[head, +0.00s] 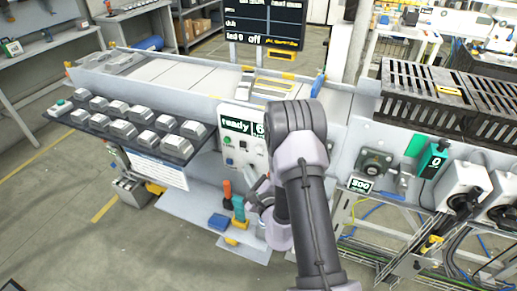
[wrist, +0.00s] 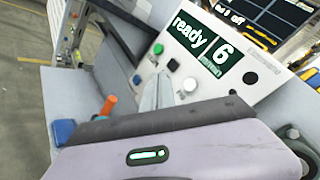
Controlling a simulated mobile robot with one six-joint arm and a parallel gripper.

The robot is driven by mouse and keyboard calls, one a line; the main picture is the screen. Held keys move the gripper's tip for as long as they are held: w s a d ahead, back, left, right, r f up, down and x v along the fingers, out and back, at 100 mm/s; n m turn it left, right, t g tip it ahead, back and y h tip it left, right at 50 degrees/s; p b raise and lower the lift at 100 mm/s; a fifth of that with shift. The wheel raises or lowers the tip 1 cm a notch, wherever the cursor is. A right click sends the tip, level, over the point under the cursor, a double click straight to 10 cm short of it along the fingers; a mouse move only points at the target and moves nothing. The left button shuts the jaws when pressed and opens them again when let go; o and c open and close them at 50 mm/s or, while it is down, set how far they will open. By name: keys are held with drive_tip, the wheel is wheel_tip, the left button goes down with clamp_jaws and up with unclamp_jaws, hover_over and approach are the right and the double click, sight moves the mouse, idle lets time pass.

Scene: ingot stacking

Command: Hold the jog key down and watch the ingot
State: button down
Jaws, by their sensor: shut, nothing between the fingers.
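The control panel (head: 233,118) stands at the conveyor's front; its display reads "ready" and 6 in the wrist view (wrist: 212,47). There the panel carries a green button (wrist: 158,49), a black button (wrist: 172,65), a blue button (wrist: 136,79) and a pale button (wrist: 189,84). I cannot read which is the jog key. My gripper (wrist: 164,80) is shut and empty, its grey tips in front of the panel below the black button; contact cannot be told. A silver ingot (head: 246,82) lies on the conveyor (head: 190,77). My arm hides part of the panel in the head view.
Several silver ingots (head: 145,138) lie on a dark rack (head: 90,127) at left. Black slatted grates (head: 420,95) stand at right. A hanging screen (head: 262,22) is behind the conveyor. An orange-handled item (head: 227,190) and a blue block (head: 219,221) sit below the panel.

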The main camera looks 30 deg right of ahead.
sight(259, 149)
drive_tip(key=w+d+p, duration=0.1)
drive_tip(key=w+d, duration=0.3)
drive_tip(key=d, duration=0.1)
drive_tip(key=shift+d, duration=0.2)
drive_tip(key=shift+w+d, duration=0.1)
drive_tip(key=shift+w, duration=0.05)
idle(1.8)
drive_tip(key=shift+w+d, duration=0.2)
